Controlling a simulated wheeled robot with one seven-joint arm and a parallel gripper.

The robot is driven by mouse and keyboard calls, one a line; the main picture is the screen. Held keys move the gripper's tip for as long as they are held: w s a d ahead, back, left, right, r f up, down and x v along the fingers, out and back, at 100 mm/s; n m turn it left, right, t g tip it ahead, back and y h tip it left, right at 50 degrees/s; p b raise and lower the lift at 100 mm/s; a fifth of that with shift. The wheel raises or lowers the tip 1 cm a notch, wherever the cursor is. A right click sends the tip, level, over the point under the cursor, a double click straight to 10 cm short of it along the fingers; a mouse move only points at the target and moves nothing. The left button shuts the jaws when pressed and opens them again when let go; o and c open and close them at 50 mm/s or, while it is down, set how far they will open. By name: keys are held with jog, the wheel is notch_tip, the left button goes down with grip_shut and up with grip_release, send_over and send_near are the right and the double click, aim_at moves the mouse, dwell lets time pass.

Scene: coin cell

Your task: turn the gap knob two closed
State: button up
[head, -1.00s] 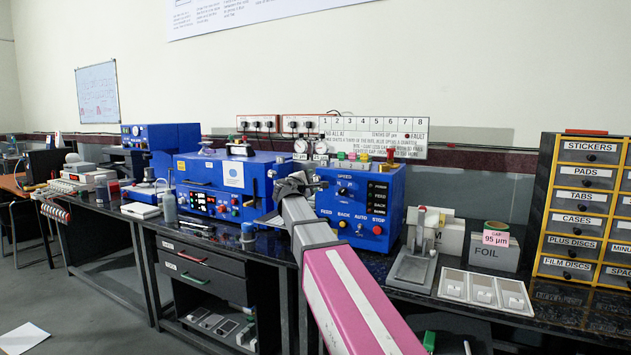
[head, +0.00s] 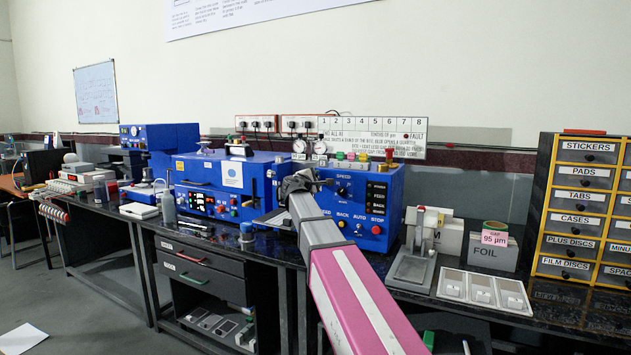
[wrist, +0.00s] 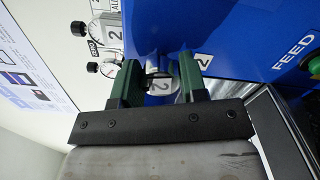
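My gripper (wrist: 160,82) has two green fingers that stand apart. Between them in the wrist view is a small round silver knob (wrist: 158,84) with a white label "2", on the blue machine (wrist: 220,30). The fingers are on either side of the knob; whether they touch it is hard to tell, but a narrow gap seems to show. In the head view my gripper (head: 303,182) is at the left end of the blue machine with the SPEED panel (head: 358,210), and the arm hides the knob.
A second blue machine (head: 222,185) stands left of my gripper. A metal press stand (head: 413,260) and a pale tray (head: 483,290) are to the right on the dark bench.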

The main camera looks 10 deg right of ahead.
jog(key=shift+m, duration=0.3)
jog(key=shift+m, duration=2.7)
jog(key=o, duration=0.9)
jog(key=shift+s, duration=0.1)
jog(key=v, duration=1)
jog(key=shift+s+a, duration=0.2)
jog(key=shift+s, duration=0.1)
